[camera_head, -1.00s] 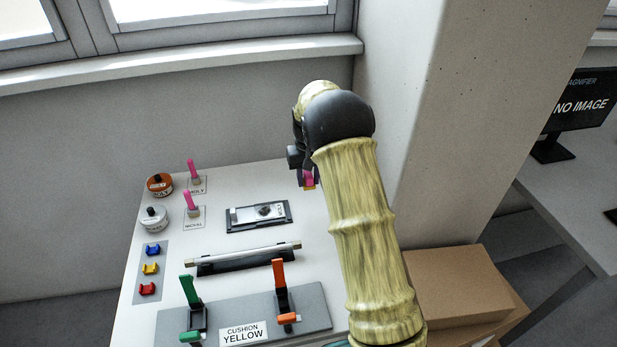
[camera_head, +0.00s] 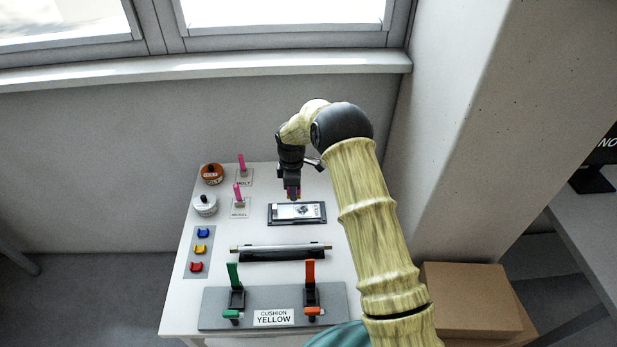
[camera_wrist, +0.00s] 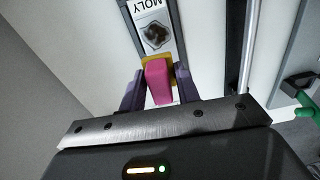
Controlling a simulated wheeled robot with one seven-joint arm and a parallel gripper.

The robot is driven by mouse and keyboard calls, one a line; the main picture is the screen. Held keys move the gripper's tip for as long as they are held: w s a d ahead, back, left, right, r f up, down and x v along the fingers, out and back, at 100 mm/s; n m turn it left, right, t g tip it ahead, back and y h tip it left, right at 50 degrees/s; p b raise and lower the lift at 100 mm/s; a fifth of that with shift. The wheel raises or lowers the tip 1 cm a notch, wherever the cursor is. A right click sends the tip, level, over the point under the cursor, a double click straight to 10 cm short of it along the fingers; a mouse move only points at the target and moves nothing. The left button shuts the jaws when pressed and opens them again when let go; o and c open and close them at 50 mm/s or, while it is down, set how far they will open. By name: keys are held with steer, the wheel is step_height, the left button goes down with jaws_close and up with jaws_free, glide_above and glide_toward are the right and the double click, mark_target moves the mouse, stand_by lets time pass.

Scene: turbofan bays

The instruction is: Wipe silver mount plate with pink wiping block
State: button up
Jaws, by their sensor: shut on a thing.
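The silver mount plate (camera_head: 312,212) lies in a dark frame on the white table, with a dark smudge on its face. In the wrist view the plate (camera_wrist: 148,12) carries a MOLY label and the dark smudge. My gripper (camera_head: 292,194) is shut on the pink wiping block (camera_wrist: 158,82), which has a yellow lower part. The block is at the near end of the plate in the wrist view, just short of the smudge. In the head view the gripper is over the plate's back edge. I cannot tell whether the block touches the plate.
Blue, yellow and red pieces (camera_head: 201,248) sit on a grey strip. A silver bar (camera_head: 282,248) and a grey panel with green and orange levers (camera_head: 270,308) lie in front.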

steer(key=shift+s+a+n, duration=0.1)
steer(key=shift+a+n, duration=0.25)
steer(key=shift+n, duration=0.05)
steer(key=shift+f, duration=0.2)
